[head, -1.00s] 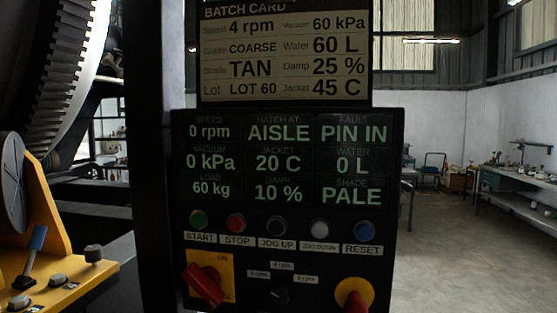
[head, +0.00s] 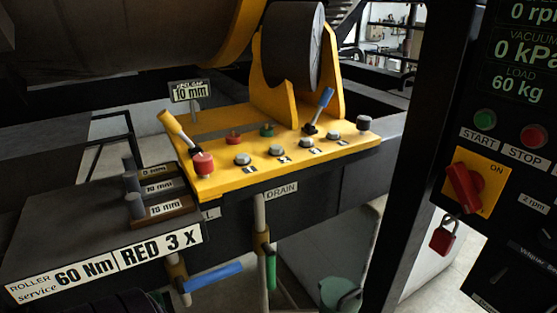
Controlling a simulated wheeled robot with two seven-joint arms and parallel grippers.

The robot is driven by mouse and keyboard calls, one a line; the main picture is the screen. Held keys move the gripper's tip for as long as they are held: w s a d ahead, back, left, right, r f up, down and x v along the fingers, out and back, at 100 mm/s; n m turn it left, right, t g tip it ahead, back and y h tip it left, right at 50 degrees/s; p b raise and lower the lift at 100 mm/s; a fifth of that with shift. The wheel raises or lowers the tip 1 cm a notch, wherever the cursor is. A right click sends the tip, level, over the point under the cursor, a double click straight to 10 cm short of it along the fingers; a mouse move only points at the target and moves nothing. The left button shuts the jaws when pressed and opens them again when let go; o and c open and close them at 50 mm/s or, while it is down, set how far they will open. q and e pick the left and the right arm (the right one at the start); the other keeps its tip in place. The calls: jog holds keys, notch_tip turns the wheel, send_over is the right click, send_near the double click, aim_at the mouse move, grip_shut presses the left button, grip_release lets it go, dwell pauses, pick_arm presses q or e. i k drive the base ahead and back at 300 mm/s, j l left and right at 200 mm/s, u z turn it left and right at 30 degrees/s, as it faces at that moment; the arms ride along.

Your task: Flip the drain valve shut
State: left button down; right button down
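A white DRAIN label (head: 282,189) sits under the front edge of the yellow control deck, beside a vertical pipe (head: 260,212). On this pipe is a brass-coloured valve body (head: 262,243) with a green lever (head: 271,272). The green lever hangs down, roughly in line with the pipe. To its left a second brass-coloured valve body (head: 176,269) carries a blue lever (head: 213,277) that points sideways, across its pipe. The label near that second pipe is mostly hidden. Neither of my grippers can be made out in view.
The yellow deck (head: 228,178) with knobs and levers overhangs the valves. A dark bench (head: 80,210) with pegs projects at left. A black post (head: 415,150) and control panel (head: 490,240) with a red padlock (head: 444,235) stand at right. A green bucket-like object (head: 340,292) is below.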

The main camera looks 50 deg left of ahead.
aim_at(270, 253)
jog(key=u, duration=1.5)
